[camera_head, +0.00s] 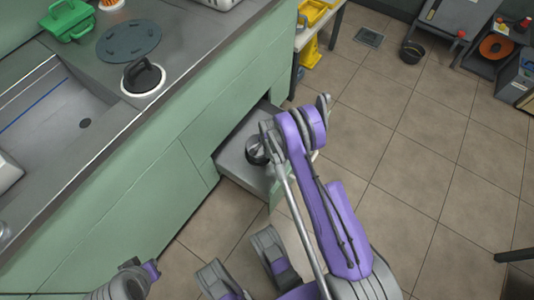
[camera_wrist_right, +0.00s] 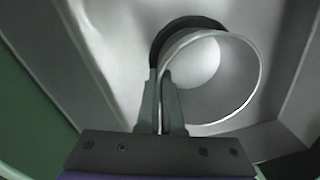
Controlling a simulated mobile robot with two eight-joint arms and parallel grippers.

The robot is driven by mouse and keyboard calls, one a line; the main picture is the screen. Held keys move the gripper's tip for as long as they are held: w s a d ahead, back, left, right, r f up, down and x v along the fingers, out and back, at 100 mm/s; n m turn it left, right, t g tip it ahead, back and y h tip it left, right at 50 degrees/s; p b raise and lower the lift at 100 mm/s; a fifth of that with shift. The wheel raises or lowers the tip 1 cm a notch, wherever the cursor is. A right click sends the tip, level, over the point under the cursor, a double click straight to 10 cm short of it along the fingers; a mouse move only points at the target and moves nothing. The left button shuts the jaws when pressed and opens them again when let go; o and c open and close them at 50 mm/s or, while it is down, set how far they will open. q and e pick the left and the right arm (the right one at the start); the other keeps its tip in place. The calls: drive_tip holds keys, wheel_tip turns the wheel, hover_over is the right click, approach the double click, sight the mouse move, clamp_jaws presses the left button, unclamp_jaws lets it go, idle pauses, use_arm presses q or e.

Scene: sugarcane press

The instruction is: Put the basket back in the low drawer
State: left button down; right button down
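The basket (camera_head: 256,150) is a small, round metal cup inside the open low drawer (camera_head: 232,160) under the counter. In the right wrist view the basket (camera_wrist_right: 225,85) shows its round rim and pale inside, with a dark ring at its far side. My right gripper (camera_wrist_right: 161,92) points down into the drawer (camera_wrist_right: 115,45). Its two fingers are close together on the near left wall of the basket, with the thin rim between them. In the head view my right arm partly hides the basket and the gripper's fingertips. My left gripper cannot be made out.
The green counter front (camera_head: 130,215) borders the drawer on the left. A dark-handled round tool (camera_head: 143,77), a grey disc (camera_head: 128,40) and a green container (camera_head: 68,20) stand on the countertop. The tiled floor (camera_head: 420,150) to the right is mostly clear.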

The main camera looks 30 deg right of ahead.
drive_tip(key=shift+f, duration=0.1)
drive_tip(key=c, duration=1.5)
unclamp_jaws()
drive_tip(key=o, duration=0.4)
